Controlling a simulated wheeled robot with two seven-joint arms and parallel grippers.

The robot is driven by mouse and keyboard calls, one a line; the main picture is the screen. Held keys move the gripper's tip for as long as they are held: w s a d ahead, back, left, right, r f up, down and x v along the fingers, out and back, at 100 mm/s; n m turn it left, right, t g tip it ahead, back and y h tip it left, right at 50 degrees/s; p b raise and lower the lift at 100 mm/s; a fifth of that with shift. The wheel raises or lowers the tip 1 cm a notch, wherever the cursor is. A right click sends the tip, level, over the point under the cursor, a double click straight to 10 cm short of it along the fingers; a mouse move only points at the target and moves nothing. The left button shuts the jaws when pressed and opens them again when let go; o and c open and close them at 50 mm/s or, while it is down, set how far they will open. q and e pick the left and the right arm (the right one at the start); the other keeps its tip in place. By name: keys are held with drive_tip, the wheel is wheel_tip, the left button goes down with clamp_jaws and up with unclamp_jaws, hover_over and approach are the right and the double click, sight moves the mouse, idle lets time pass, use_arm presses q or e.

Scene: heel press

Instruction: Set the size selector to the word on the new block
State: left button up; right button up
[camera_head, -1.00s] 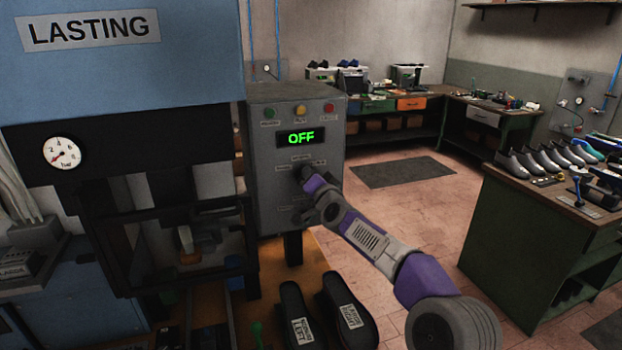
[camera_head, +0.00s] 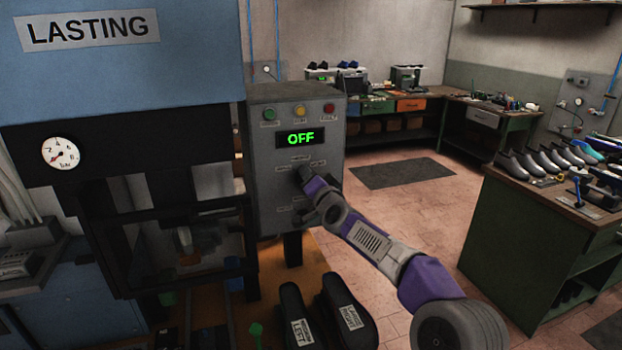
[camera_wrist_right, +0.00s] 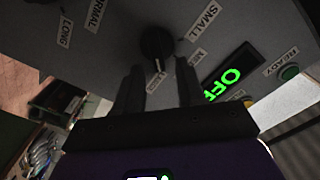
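The size selector is a dark knob (camera_wrist_right: 157,43) on the grey control box (camera_head: 265,180). In the right wrist view its pale pointer mark faces down the picture, towards a label partly hidden near my left-hand finger. The label SMALL is at its upper right, and a partly hidden label starting with M is at its right. My right gripper (camera_wrist_right: 158,72) is open, with one finger on each side of the knob's lower part and gaps visible. In the head view it (camera_head: 303,178) is at the box front. The new block cannot be identified surely. My left gripper is out of view.
The box display (camera_head: 301,139) reads OFF in green. Labels LONG and NORMAL lie beside another dark part in the wrist view. Two black sole-shaped pieces (camera_head: 350,318) with labels lie below the box. A green bench (camera_head: 530,250) with shoes stands right; the floor between is clear.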

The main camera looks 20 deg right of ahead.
drive_tip(key=s+b, duration=0.1)
drive_tip(key=s, duration=0.6)
drive_tip(key=shift+b, duration=0.4)
drive_tip(key=shift+w+d, duration=0.1)
